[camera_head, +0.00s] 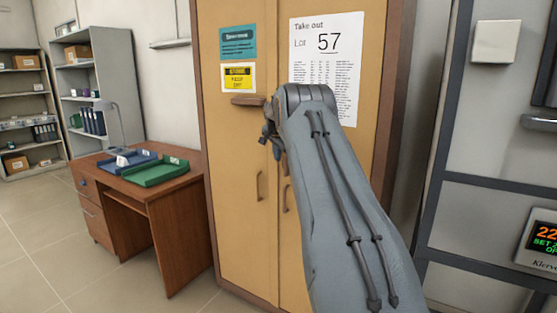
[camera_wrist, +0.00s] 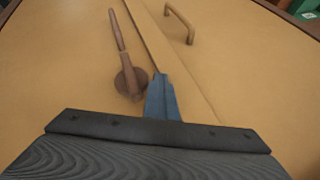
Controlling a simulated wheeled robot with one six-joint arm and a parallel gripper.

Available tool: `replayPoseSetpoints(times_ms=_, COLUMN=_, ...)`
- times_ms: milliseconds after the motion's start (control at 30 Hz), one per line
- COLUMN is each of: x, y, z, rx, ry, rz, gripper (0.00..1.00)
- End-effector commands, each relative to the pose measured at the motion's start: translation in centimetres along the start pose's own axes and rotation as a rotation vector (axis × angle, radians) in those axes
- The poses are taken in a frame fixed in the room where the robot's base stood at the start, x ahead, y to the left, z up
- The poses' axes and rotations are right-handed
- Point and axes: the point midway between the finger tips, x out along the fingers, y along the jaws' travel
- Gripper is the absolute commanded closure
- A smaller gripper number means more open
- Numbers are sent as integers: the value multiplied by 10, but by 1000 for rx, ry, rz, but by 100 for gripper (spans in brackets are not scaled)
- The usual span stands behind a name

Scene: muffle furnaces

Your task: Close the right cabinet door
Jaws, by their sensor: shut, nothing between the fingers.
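The tan two-door cabinet (camera_head: 235,150) stands upright ahead of me. Its right door (camera_head: 365,60) is largely covered by my grey arm, and in the head view it looks nearly level with the left door; I cannot tell whether it is fully flush. A door handle (camera_head: 286,198) shows just left of my arm. A brown turning latch (camera_head: 248,100) sits near the upper part of the seam and also shows in the wrist view (camera_wrist: 130,80). My gripper (camera_wrist: 162,88) is shut and empty, its tips close to the door faces beside the seam; contact is unclear.
A wooden desk (camera_head: 185,196) with a blue tray (camera_head: 128,161) and a green tray (camera_head: 157,173) stands left of the cabinet. Grey shelves (camera_head: 98,85) are behind it. A dark-framed unit with a lit display (camera_head: 543,238) stands close on the right. Open floor lies at the lower left.

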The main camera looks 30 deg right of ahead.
Motion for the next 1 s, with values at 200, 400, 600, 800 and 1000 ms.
replayPoseSetpoints(times_ms=200, x=4, y=-13, z=-10, rx=7, ry=27, rz=-25, gripper=100)
replayPoseSetpoints(times_ms=400, x=11, y=-10, z=-13, rx=8, ry=29, rz=-16, gripper=100)
replayPoseSetpoints(times_ms=600, x=15, y=-10, z=-13, rx=8, ry=32, rz=-11, gripper=100)
replayPoseSetpoints(times_ms=800, x=10, y=-7, z=-6, rx=11, ry=29, rz=-4, gripper=100)
replayPoseSetpoints(times_ms=1000, x=-17, y=-3, z=23, rx=6, ry=12, rz=0, gripper=100)
